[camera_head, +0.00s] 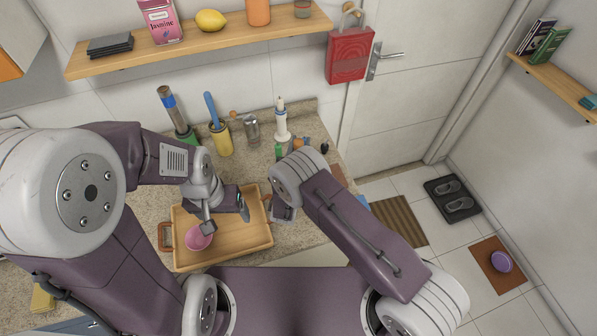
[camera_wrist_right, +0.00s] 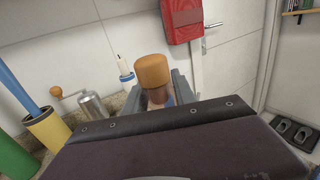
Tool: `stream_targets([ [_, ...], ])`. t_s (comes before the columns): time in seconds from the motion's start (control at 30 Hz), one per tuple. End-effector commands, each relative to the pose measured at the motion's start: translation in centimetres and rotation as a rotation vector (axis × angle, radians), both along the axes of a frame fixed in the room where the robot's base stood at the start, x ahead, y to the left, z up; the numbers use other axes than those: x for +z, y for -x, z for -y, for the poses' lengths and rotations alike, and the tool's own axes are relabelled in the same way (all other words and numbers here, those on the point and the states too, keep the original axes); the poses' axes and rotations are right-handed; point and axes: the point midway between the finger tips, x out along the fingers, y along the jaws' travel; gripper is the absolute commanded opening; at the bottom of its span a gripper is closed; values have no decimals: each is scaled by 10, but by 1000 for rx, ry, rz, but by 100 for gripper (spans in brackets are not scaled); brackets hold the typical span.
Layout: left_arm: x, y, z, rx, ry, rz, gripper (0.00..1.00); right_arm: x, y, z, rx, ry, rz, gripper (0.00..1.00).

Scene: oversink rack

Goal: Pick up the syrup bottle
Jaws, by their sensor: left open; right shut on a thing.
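The syrup bottle (camera_wrist_right: 153,72) shows in the right wrist view as a brown bottle with an orange-brown cap. My right gripper (camera_wrist_right: 156,96) is shut on it, with one grey finger on each side below the cap. The bottle's lower part is hidden behind my wrist. In the head view my right forearm and wrist hide most of this grip. My left gripper (camera_head: 226,216) is open and empty above the wooden tray, beside the pink bowl.
The wooden tray (camera_head: 247,240) holds a pink bowl (camera_head: 198,237). A yellow cup (camera_head: 221,139), a metal grinder (camera_head: 252,130) and a white dispenser (camera_head: 282,122) stand along the wall. A shelf (camera_head: 205,42) runs above.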

Motion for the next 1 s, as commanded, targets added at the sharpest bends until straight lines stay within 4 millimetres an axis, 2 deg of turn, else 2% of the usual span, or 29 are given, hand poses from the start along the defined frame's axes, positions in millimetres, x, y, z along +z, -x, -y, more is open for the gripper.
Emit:
stream_targets([
  [0.83, 0, 0, 0, 0, 0, 0, 80, -2, 1, 0, 0, 1, -5, 0],
  [1.0, -3, 0, 0, 0, 0, 0, 80, 4, 0, 0, 0, 0, -3, 0],
])
